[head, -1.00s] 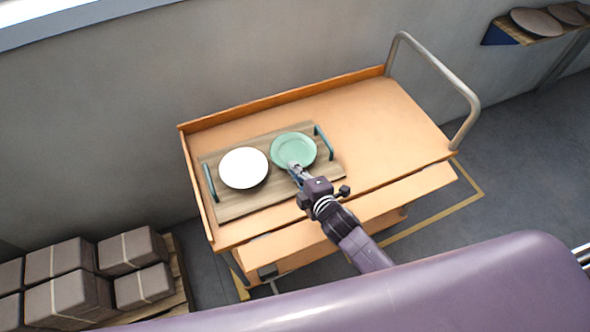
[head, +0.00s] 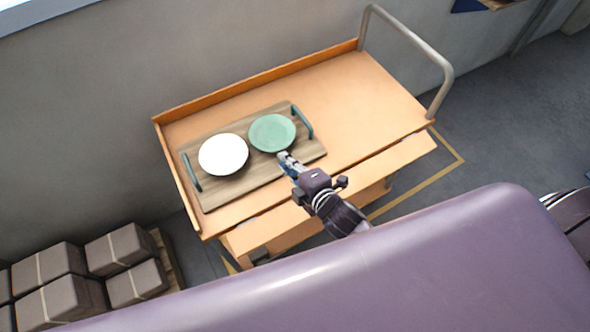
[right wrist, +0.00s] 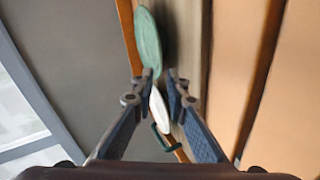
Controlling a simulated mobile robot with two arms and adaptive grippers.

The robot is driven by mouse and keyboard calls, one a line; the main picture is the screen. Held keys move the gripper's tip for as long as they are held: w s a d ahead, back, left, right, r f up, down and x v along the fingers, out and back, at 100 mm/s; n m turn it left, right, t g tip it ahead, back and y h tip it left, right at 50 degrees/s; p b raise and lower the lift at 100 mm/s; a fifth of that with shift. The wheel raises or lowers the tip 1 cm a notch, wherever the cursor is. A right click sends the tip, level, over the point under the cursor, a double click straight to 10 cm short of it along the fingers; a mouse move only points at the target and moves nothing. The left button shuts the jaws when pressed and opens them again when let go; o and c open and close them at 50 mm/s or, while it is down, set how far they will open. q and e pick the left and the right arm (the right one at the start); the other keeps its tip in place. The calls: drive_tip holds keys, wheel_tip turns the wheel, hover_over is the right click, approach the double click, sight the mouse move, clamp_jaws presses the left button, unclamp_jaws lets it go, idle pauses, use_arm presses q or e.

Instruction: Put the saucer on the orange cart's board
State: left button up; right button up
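The saucer is most likely the green round dish (head: 272,133); it lies flat on the right part of the wooden board (head: 240,189) on the orange cart (head: 350,98). A white round dish (head: 223,154) sits to its left on the same board. My right gripper (head: 284,157) is just off the green dish's near edge, over the board's front side, and looks apart from it. In the right wrist view the fingers (right wrist: 161,78) are spread with nothing clamped between them; the green dish (right wrist: 148,40) and white dish (right wrist: 161,110) show beyond. My left gripper is not in view.
The board has teal handles (head: 302,121) at both ends. The cart top is clear to the right of the board, with a grey metal push bar (head: 440,60) at its right end. Grey boxes (head: 90,270) are stacked on the floor at the lower left.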

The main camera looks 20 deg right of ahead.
drive_tip(key=shift+v, duration=2.65)
